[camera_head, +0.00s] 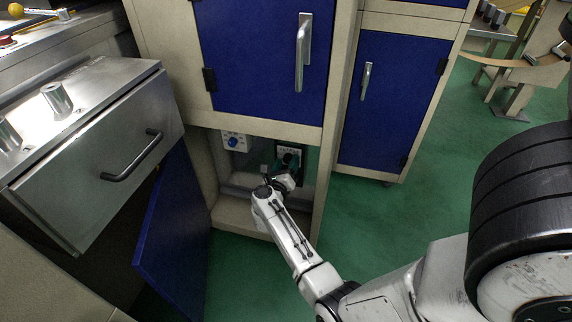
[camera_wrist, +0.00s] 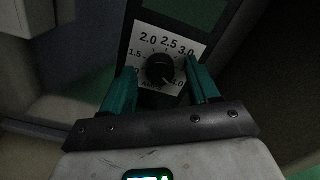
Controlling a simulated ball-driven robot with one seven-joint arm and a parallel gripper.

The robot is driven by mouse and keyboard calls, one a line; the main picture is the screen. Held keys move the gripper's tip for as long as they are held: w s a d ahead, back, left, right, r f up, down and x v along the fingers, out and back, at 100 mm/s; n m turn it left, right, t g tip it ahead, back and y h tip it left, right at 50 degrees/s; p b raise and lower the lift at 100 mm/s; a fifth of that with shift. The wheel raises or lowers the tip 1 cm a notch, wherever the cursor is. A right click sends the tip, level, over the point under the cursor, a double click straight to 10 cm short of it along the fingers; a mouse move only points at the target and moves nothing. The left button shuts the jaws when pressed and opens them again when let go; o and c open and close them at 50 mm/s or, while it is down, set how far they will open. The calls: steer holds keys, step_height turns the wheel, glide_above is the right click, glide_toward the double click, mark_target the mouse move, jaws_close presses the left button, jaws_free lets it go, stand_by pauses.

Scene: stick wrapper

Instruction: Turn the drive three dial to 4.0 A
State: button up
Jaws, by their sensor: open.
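In the wrist view a black round dial (camera_wrist: 160,68) sits on a white plate (camera_wrist: 146,42) marked 1.5, 2.0, 2.5, 3.0, 4.0 and AMPS. The plate is on a dark unit with a green area above. The knob's pointer setting is too dark to read surely, and no drive number is legible. My gripper (camera_wrist: 161,72) is open, its two teal fingers on either side of the dial; I cannot tell whether they touch it. In the head view my gripper (camera_head: 287,163) is inside the low cabinet opening and partly hides the dial's unit (camera_head: 290,149).
A pale panel with a blue knob (camera_head: 233,142) is on the left in the same opening. The cabinet's frame (camera_head: 318,185) closely borders my arm on the right. An open blue door (camera_head: 172,235) and a metal drawer (camera_head: 105,150) stand to the left. Green floor (camera_head: 390,220) is clear at right.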

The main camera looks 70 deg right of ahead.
steer(key=a+p, duration=0.3)
steer(key=a, duration=0.7)
steer(key=shift+s+a, duration=0.4)
